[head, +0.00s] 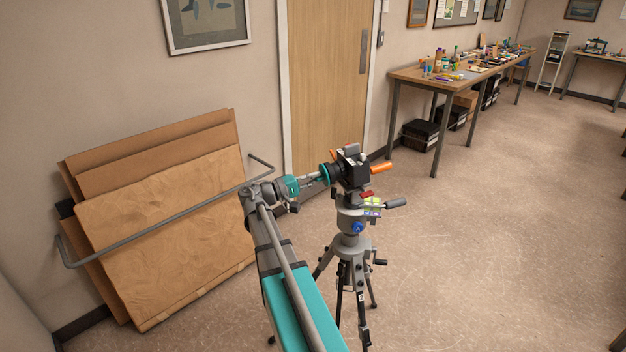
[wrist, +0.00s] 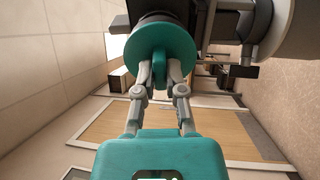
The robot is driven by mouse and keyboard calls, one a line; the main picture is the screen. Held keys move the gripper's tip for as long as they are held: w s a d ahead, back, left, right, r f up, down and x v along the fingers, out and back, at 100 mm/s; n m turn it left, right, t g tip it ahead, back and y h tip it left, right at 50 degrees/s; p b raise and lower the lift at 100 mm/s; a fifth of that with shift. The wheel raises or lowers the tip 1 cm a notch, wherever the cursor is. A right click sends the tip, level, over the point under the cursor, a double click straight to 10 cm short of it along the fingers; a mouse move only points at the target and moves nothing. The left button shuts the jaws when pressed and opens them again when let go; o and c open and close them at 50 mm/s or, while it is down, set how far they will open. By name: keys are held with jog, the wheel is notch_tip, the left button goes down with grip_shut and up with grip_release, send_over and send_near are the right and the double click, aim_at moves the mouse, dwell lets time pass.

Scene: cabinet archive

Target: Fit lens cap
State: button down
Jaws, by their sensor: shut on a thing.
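The teal lens cap (head: 325,174) is a round disc with a tab on its outer face. It also shows in the wrist view (wrist: 140,47). My gripper (head: 316,177) is shut on this tab, with a fingertip on each side of it in the wrist view (wrist: 159,76). The black camera (head: 354,170) sits on top of a grey tripod (head: 350,222). The cap is in front of the camera's dark lens (wrist: 158,17) and looks roughly in line with it. The cap hides the lens front, so I cannot tell whether they touch or a small gap remains.
The tripod's legs spread on the floor, and an orange handle (head: 381,167) and a grey handle (head: 396,203) stick out to the right. Large brown boards (head: 165,220) lean in a rack at left. A cluttered workbench (head: 432,80) stands behind. The floor at right is clear.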

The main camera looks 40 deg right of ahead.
jog(key=shift+d, duration=0.1)
jog(key=c, duration=0.6)
grip_release()
jog(key=shift+c, duration=0.2)
jog(key=o, duration=0.5)
jog(key=shift+a, duration=0.2)
jog(key=shift+b+v, duration=0.4)
jog(key=shift+v, duration=2.4)
jog(key=shift+f, duration=0.1)
